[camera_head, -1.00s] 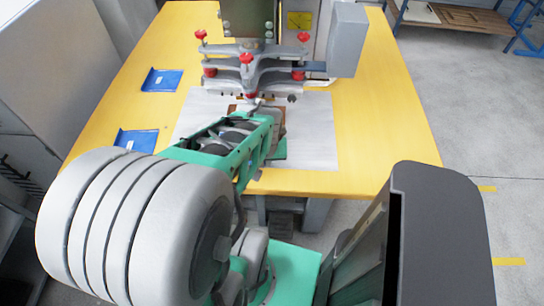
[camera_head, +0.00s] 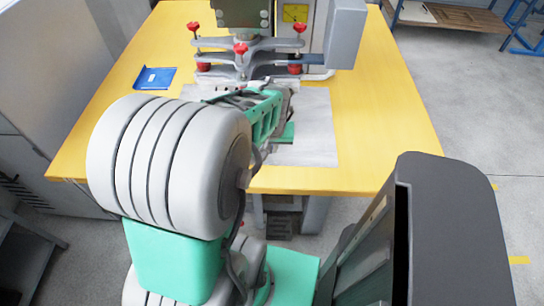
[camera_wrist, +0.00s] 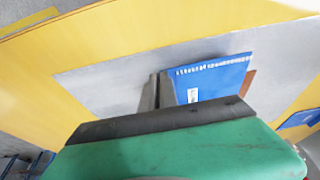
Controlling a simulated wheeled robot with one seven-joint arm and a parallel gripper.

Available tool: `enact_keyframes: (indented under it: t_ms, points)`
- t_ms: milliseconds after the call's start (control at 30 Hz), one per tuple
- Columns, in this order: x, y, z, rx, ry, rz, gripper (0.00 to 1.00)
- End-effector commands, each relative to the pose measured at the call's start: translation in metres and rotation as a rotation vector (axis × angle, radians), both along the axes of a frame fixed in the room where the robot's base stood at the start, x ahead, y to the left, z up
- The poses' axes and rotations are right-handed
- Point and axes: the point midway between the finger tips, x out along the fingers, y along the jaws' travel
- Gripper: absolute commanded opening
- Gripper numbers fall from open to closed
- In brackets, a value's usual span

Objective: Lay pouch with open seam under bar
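A blue pouch (camera_wrist: 212,80) with a row of white marks along its upper edge and a small white label shows in the wrist view, over a grey sheet. My gripper (camera_wrist: 160,76) has its two dark fingers close together at the pouch's left edge. They look shut on that edge, though the contact is partly hidden by the fingers. In the head view my arm hides the gripper and this pouch. The bar assembly of the press (camera_head: 245,60), with red knobs, stands above the sheet's far part; the space under it is mostly hidden.
Another blue pouch (camera_head: 155,78) lies on the yellow table (camera_head: 385,130), left of the press. A blue item also shows at the wrist view's right edge (camera_wrist: 300,118). A brown patch (camera_wrist: 248,82) is beside the held pouch. The table right of the grey sheet (camera_head: 318,125) is clear.

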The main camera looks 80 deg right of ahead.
Motion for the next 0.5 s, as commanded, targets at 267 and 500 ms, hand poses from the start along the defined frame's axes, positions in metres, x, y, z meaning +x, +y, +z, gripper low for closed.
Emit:
enact_keyframes:
  t_ms: [267,500]
  points:
    - [0.007,-0.032,-0.003,0.001,0.0,0.0,0.0]
    - [0.013,-0.059,-0.003,0.0,0.0,0.0,0.0]
